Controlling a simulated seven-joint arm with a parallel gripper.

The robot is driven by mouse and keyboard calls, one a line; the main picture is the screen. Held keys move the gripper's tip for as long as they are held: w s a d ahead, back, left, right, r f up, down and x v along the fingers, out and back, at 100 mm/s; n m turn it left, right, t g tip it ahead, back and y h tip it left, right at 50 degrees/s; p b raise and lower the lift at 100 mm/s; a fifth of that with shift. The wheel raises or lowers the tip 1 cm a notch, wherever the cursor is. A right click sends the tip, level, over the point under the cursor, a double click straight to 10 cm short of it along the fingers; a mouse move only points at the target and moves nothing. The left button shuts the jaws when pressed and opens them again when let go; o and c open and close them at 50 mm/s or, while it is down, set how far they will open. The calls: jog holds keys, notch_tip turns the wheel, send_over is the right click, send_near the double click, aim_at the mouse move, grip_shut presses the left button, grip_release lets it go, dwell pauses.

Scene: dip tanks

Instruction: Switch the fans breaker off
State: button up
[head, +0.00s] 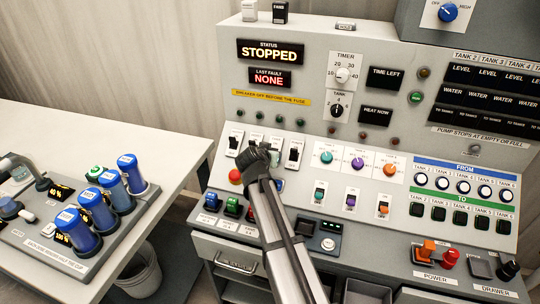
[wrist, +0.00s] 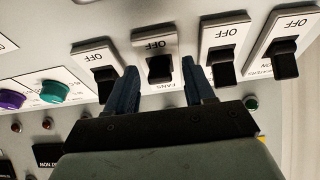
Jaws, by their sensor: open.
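The fans breaker (wrist: 158,68) is a black lever on a white plate, its FANS and OFF lettering upside down in the wrist view. The lever sits toward the FANS end of its plate, away from the OFF lettering. My gripper (wrist: 159,70) is open and empty, with one blue-grey finger on each side of this lever. I cannot tell whether either finger touches it. In the head view my gripper (head: 262,153) is over the breaker row and largely hides the fans breaker.
Similar breakers stand close on both sides, one near the left finger (wrist: 106,80) and one near the right (wrist: 222,68). A red button (head: 235,176) is left of my gripper. Coloured knobs (head: 326,157) are to the right. The status display (head: 270,52) reads STOPPED.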

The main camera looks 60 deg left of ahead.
jog(key=v, duration=1.3)
jog(key=shift+d, duration=0.15)
